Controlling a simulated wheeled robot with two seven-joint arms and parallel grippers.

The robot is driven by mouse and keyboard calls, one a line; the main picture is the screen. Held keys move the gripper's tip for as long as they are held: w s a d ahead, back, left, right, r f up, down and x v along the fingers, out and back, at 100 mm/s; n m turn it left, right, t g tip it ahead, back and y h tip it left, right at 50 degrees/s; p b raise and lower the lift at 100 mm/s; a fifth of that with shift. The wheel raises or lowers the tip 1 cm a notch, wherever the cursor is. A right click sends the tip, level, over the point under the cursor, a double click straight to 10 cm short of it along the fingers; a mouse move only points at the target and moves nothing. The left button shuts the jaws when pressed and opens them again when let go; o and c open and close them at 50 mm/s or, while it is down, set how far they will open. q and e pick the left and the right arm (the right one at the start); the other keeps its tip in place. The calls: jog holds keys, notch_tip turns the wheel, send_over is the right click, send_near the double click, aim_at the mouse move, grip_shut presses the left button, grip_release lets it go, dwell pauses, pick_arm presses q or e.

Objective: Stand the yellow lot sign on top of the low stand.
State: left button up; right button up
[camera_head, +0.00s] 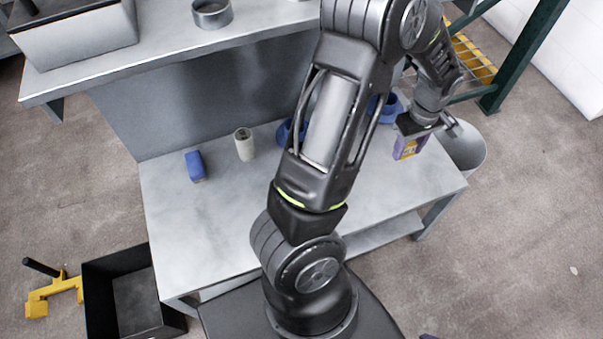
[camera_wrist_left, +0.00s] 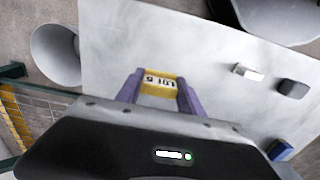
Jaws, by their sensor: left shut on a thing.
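My left gripper (camera_head: 406,146) is shut on the yellow lot sign (camera_head: 410,146), at the right end of the grey table. In the left wrist view the sign (camera_wrist_left: 160,84) sits between the purple fingers of the gripper (camera_wrist_left: 160,92), its "LOT 5" lettering upside down in the picture. I cannot tell for certain whether the sign touches the table. The left wrist view shows a small pale block (camera_wrist_left: 249,72) and a dark block (camera_wrist_left: 293,88) on the table; either may be the low stand, but I cannot tell which. My left arm hides the table's middle in the head view.
A blue block (camera_head: 195,166) and a pale cup (camera_head: 244,144) stand at the table's left. Blue round things (camera_head: 385,106) are partly behind my arm. A grey bucket (camera_head: 466,148) stands beside the table's right end. A raised shelf (camera_head: 170,57) runs behind. The table's front left is clear.

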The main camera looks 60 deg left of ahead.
pick_arm(q)
jog(key=b, duration=0.1)
send_over(396, 176)
jog(key=shift+f, duration=3.1)
jog(key=shift+f+b, duration=0.65)
jog(key=shift+f, duration=1.25)
jog(key=shift+f, duration=0.1)
jog(key=o, duration=1.3)
